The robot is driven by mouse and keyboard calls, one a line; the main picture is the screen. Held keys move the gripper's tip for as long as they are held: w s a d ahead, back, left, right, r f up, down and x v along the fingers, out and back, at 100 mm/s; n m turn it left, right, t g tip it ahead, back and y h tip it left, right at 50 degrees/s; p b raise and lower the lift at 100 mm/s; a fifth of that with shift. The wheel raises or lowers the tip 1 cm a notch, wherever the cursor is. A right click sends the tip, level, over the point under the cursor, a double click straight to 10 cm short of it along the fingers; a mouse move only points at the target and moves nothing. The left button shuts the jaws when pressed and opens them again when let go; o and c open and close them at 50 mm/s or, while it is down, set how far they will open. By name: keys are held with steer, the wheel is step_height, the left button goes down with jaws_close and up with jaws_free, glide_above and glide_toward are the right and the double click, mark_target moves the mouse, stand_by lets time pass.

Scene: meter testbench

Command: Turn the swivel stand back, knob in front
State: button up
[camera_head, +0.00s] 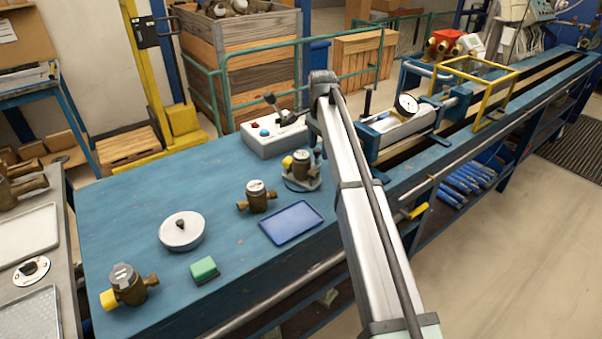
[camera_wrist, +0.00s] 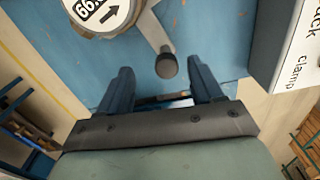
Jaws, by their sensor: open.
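The swivel stand (camera_head: 303,184) stands on the blue bench, left of my arm, bearing a brass meter (camera_head: 303,163) with a yellow cap. In the wrist view the meter's white dial (camera_wrist: 100,14) is at the top left, cut by the edge. A light metal arm (camera_wrist: 152,32) runs from beside it to a dark round knob (camera_wrist: 167,66). My gripper (camera_wrist: 158,66) is open, with the knob showing between its fingertips. Whether they touch it or are above it, I cannot tell. In the head view my arm hides the gripper.
A control box (camera_head: 268,142) with buttons and a lever stands behind the stand; its lettered edge (camera_wrist: 292,50) shows at right in the wrist view.

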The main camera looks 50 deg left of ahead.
steer(key=shift+w+d, duration=0.1)
steer(key=shift+d, duration=0.3)
steer(key=shift+d, duration=0.15)
steer(key=shift+d, duration=1.4)
